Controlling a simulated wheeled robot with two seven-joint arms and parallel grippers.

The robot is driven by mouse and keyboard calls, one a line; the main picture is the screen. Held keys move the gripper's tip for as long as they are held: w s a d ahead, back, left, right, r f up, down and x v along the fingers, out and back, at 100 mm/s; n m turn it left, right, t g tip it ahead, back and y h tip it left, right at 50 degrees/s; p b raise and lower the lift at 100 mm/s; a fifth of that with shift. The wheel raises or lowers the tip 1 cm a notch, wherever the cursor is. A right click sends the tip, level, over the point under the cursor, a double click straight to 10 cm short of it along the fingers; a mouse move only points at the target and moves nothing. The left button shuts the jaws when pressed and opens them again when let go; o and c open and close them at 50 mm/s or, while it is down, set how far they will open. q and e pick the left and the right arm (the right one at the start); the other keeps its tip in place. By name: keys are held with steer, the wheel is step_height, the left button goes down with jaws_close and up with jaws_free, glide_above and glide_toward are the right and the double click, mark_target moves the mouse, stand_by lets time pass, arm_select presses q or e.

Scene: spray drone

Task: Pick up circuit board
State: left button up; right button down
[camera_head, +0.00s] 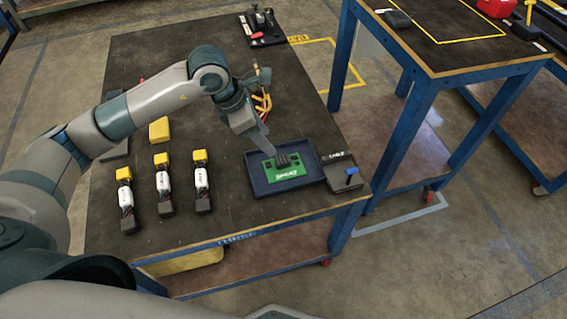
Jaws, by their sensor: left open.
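The green circuit board (287,172) with a dark block on it lies in a shallow dark blue tray (262,188) near the front right of the black-topped table. My left gripper (267,146) is above the tray's back edge, its fingertips pointing down toward the board. It is open and holds nothing that I can see. Its fingers overlap in this view, so the gap to the board is hard to judge. My right gripper is not in view.
Yellow and red cables (264,100) lie behind the gripper.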

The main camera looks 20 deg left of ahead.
arm_select(q)
glide_above(282, 160)
steer(key=s+a, duration=0.2)
step_height(282, 160, down, 5)
steer(key=shift+w+r, duration=0.1)
steer(key=shift+d+f, duration=0.1)
steer(key=shift+f, duration=0.2)
steer(key=shift+w+f, duration=0.1)
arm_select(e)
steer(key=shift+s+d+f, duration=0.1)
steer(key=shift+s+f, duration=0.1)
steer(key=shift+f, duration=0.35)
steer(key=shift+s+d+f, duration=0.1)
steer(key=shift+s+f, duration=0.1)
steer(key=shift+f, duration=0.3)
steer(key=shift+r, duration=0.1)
arm_select(q)
steer(key=shift+f+p, duration=0.25)
steer(key=shift+p, duration=0.1)
steer(key=x, duration=0.4)
steer(key=shift+w+p, duration=0.25)
steer(key=shift+p, duration=0.15)
steer(key=shift+d+f, duration=0.1)
steer(key=shift+f, duration=0.2)
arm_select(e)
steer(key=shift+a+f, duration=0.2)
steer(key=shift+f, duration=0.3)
